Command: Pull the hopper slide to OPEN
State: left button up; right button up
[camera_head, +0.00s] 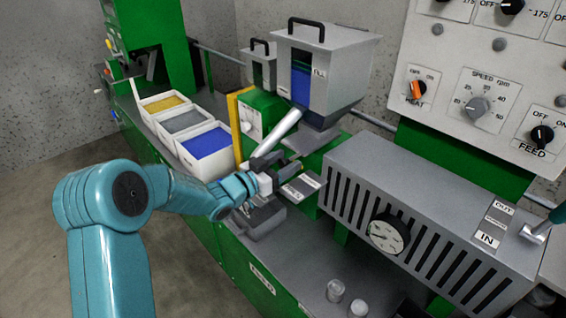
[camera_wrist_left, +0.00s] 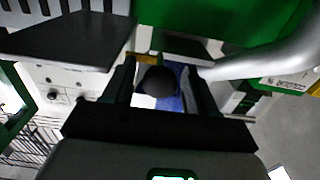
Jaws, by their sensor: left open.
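The grey hopper (camera_head: 320,70) with a blue window stands on the machine at the upper middle of the head view. Below it, a small plate with labels (camera_head: 301,186) lies at the slide; its text is too small to read. My left gripper (camera_head: 277,171) is at the left of this plate, under the hopper. In the left wrist view, my left gripper (camera_wrist_left: 163,88) is open. A dark round knob (camera_wrist_left: 158,81) shows between its two fingers, and I cannot tell whether they touch it. The slide itself is mostly hidden by the gripper.
A slanted metal tube (camera_head: 282,132) runs close above the gripper. Bins of yellow, grey and blue pellets (camera_head: 205,143) stand to the left. A slotted grey housing (camera_head: 420,215) with a gauge (camera_head: 389,234) is on the right. A grey block (camera_head: 262,218) sits below the gripper.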

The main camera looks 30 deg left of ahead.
pick_arm(q)
jog(key=shift+s+r, duration=0.1)
jog(key=shift+s, duration=0.1)
jog(key=c, duration=0.7)
grip_shut()
jog(key=b+v, duration=0.2)
jog(key=v, duration=0.4)
jog(key=shift+w+a, duration=0.1)
jog(key=shift+s, duration=0.2)
jog(key=shift+w, duration=0.1)
